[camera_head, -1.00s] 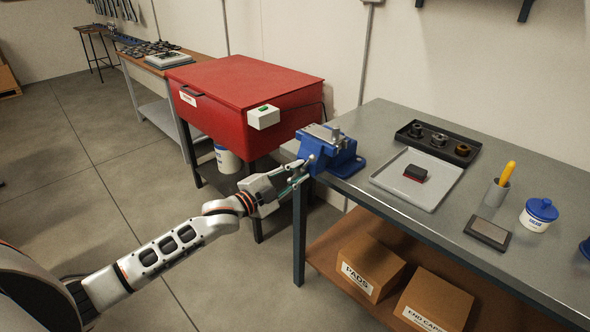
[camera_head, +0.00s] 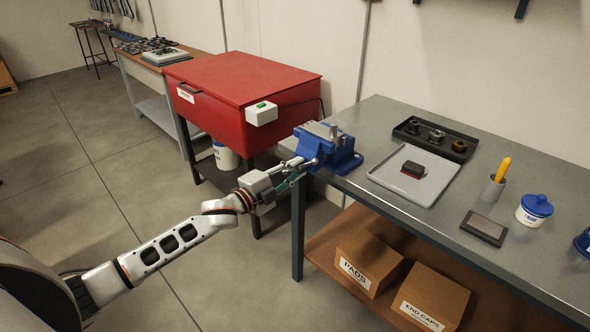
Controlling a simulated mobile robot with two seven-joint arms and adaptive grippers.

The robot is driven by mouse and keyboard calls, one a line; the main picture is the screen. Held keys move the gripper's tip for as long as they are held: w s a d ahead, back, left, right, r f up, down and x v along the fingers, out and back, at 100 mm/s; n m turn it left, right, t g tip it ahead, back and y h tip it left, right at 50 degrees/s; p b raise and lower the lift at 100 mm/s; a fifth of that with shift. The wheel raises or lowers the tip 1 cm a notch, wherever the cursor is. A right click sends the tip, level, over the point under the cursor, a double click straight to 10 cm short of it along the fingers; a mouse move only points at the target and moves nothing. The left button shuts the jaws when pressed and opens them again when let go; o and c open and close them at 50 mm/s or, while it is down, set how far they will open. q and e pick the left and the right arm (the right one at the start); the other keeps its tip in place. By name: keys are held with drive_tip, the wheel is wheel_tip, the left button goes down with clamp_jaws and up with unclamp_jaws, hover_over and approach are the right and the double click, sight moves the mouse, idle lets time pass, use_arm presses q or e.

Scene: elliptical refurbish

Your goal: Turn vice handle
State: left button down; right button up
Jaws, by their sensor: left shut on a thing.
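The blue vice (camera_head: 325,150) with grey jaws is fixed at the left corner of the grey workbench (camera_head: 405,218). My left arm comes in from the lower left, and my left gripper (camera_head: 300,168) is at the front left side of the vice. Its fingers are shut on the vice handle, which is small and mostly hidden by the fingers. My right gripper is not in the picture.
A red cabinet (camera_head: 235,78) is behind my arm. Cardboard boxes (camera_head: 378,255) sit below.

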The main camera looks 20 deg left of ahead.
use_arm(q)
drive_tip(key=c, duration=2)
unclamp_jaws()
drive_tip(key=shift+w+r, duration=0.1)
drive_tip(key=shift+r, duration=0.1)
drive_tip(key=shift+o, duration=0.9)
drive_tip(key=shift+w+d+f, duration=0.1)
drive_tip(key=shift+d, duration=0.05)
drive_tip(key=shift+s, duration=0.2)
drive_tip(key=shift+s+a+f, duration=0.15)
drive_tip(key=shift+s+a, duration=0.05)
drive_tip(key=v, duration=1.1)
drive_tip(key=shift+s, duration=0.15)
drive_tip(key=s+d+f+n+g+y, duration=0.1)
drive_tip(key=s+d+f+n+g, duration=0.1)
drive_tip(key=s+f+n, duration=0.3)
drive_tip(key=s+d+f+n+g+y, duration=0.1)
drive_tip(key=s+d+f+n, duration=0.4)
drive_tip(key=s+f, duration=0.6)
drive_tip(key=s+d+f+n+g+y, duration=0.2)
drive_tip(key=s+f, duration=0.6)
drive_tip(key=f, duration=0.4)
drive_tip(key=d+n+g, duration=0.1)
drive_tip(key=d+n, duration=0.1)
drive_tip(key=n, duration=0.1)
